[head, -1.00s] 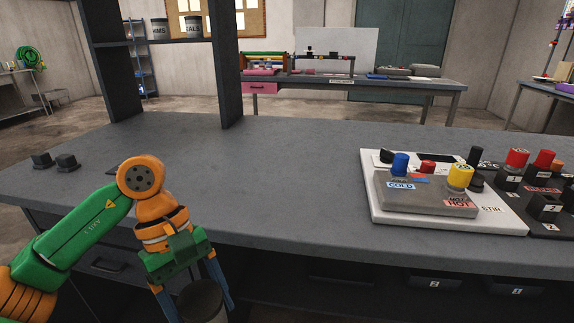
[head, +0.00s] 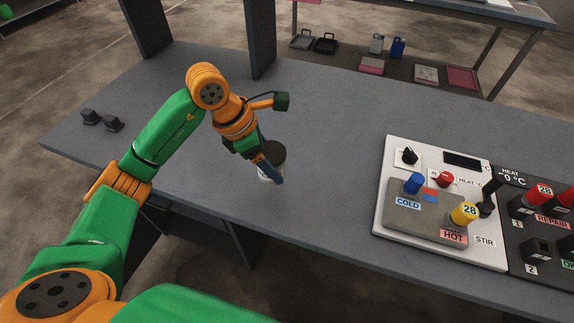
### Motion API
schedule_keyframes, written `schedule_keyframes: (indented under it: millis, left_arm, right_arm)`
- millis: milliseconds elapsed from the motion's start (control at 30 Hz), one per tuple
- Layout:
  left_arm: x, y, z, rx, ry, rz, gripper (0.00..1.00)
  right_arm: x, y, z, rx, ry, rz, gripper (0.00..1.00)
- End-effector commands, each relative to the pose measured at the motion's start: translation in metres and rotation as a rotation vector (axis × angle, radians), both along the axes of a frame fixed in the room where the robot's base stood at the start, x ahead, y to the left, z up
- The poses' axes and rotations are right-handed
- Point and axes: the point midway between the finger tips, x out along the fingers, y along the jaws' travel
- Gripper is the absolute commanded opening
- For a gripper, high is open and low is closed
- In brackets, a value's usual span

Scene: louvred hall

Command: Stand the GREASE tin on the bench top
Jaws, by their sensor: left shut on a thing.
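The tin looks upright over the bench top (head: 330,200), left of the middle and back from the front edge. I cannot tell whether its base touches the surface. The finger hides part of its side, and no label can be read. My right gripper is not in view.
A white panel (head: 380,215) with a grey block (head: 425,222), blue, red and yellow knobs stands to the right. A black panel (head: 530,225) adjoins it. Two small black blocks (head: 101,121) sit at the left end. Dark uprights (head: 262,40) rise at the back edge. The bench between is clear.

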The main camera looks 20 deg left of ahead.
Motion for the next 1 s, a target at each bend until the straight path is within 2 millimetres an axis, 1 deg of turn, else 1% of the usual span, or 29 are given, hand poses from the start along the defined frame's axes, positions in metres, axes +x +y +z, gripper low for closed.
schedule_keyframes:
  millis: [33,100,267,300,400,500,667,767,800,867,1000]
  left_arm:
    - [0.005,-0.008,-0.009,-0.005,0.008,-0.001,0.08]
    - [0.011,-0.016,-0.022,-0.002,0.006,-0.001,0.08]
    - [0.022,-0.028,-0.043,0.000,0.003,-0.001,0.08]
    - [0.021,-0.027,-0.049,0.000,0.007,0.001,0.08]
    - [0.021,-0.026,-0.066,0.000,0.004,0.000,0.08]
    - [0.022,-0.026,-0.073,0.002,-0.001,-0.001,0.08]
    - [0.022,-0.026,-0.073,0.001,-0.002,-0.001,0.08]
    - [0.022,-0.026,-0.077,0.002,-0.001,0.000,0.08]
    - [0.022,-0.025,-0.075,0.002,-0.001,0.000,0.85]
    - [0.022,-0.026,-0.075,0.002,-0.001,0.000,1.00]
    - [0.022,-0.026,-0.075,0.002,-0.001,-0.001,1.00]
  right_arm:
    - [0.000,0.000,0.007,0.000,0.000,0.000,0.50]
    - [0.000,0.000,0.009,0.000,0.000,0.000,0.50]
    - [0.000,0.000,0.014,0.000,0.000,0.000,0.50]
    - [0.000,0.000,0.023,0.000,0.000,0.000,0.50]
    - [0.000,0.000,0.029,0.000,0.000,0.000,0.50]
    - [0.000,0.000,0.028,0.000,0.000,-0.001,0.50]
    - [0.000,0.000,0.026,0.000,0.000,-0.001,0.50]
    - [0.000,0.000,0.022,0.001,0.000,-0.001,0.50]
    - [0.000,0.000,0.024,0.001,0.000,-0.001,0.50]
    - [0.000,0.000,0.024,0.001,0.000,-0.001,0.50]
    - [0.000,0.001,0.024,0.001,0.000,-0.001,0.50]
